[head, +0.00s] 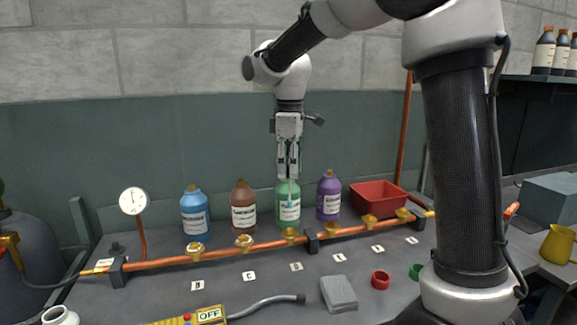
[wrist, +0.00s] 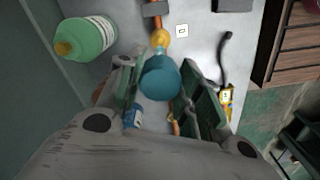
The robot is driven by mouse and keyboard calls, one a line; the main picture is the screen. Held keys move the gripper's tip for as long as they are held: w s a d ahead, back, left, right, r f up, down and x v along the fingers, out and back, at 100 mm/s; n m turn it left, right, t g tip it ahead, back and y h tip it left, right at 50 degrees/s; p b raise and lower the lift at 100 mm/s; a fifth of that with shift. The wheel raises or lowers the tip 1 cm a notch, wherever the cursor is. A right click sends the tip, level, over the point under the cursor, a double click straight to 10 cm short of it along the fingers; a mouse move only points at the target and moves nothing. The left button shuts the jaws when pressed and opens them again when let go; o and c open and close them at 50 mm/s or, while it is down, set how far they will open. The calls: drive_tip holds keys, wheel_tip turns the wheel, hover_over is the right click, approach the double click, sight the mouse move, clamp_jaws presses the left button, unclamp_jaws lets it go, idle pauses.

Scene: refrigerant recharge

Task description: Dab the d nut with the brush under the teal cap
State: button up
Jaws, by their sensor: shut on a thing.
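My gripper (head: 288,172) points down in front of the green bottle and is shut on the teal cap (wrist: 160,77), which shows between its fingers in the wrist view. The brush under the cap is hidden there, and in the head view it is hard to tell from the green bottle. The d nut (head: 290,235) is brass, on the copper pipe behind the card that seems to read D (head: 296,267). In the wrist view the d nut (wrist: 160,38) appears just past the cap's upper edge. I cannot tell whether brush and nut touch.
Blue (head: 194,212), brown (head: 243,207), green (head: 288,207) and purple (head: 328,196) bottles stand behind the pipe. A black clamp (head: 312,240) holds the pipe right of the d nut. A red tray (head: 377,195) is at the back right. A grey block (head: 339,293) lies in front.

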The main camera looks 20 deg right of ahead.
sight(290, 200)
drive_tip(key=shift+f, duration=2.8)
drive_tip(key=shift+f, duration=0.7)
drive_tip(key=shift+r, duration=3.55)
